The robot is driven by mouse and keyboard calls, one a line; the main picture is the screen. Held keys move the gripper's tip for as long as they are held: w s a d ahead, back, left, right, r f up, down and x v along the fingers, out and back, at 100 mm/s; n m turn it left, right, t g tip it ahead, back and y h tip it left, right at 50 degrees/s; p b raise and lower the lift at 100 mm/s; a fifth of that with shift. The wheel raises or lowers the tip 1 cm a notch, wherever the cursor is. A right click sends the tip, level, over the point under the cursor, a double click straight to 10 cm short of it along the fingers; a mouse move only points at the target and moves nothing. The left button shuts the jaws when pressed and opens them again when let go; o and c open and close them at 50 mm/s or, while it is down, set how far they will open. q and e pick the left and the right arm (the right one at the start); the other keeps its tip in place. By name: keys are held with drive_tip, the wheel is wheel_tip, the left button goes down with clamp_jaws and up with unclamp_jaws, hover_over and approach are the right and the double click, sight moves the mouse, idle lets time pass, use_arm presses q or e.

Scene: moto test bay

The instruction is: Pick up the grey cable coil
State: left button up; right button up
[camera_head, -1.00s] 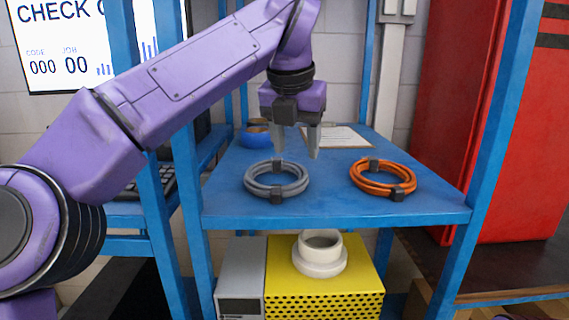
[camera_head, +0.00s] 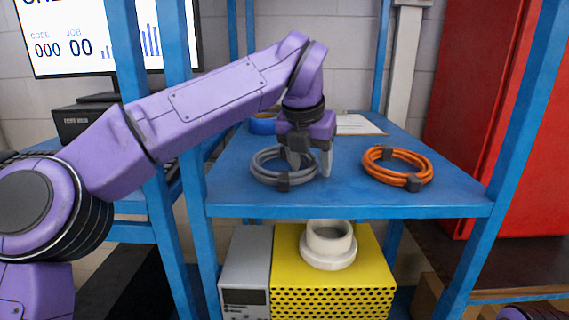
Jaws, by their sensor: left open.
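The grey cable coil (camera_head: 264,175) lies flat on the blue shelf (camera_head: 345,203), left of the middle, with dark ties around it. My left gripper (camera_head: 310,167) points down at the coil's right side. It is open: one finger shows inside the ring and the other just outside the right rim, so the fingers straddle that part of the coil. The gripper partly hides the coil's back right. I cannot tell whether the fingers touch the cable. My right gripper is out of view.
An orange cable coil (camera_head: 424,165) lies to the right on the same shelf. Blue uprights (camera_head: 185,150) frame the shelf. A yellow box (camera_head: 365,265) with a white ring-shaped part (camera_head: 328,250) stands below.

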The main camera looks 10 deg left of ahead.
use_arm(q)
drive_tip(key=shift+s, duration=0.25)
drive_tip(key=shift+d+r, duration=0.1)
drive_tip(key=c, duration=0.5)
drive_tip(key=shift+w, duration=0.1)
clamp_jaws()
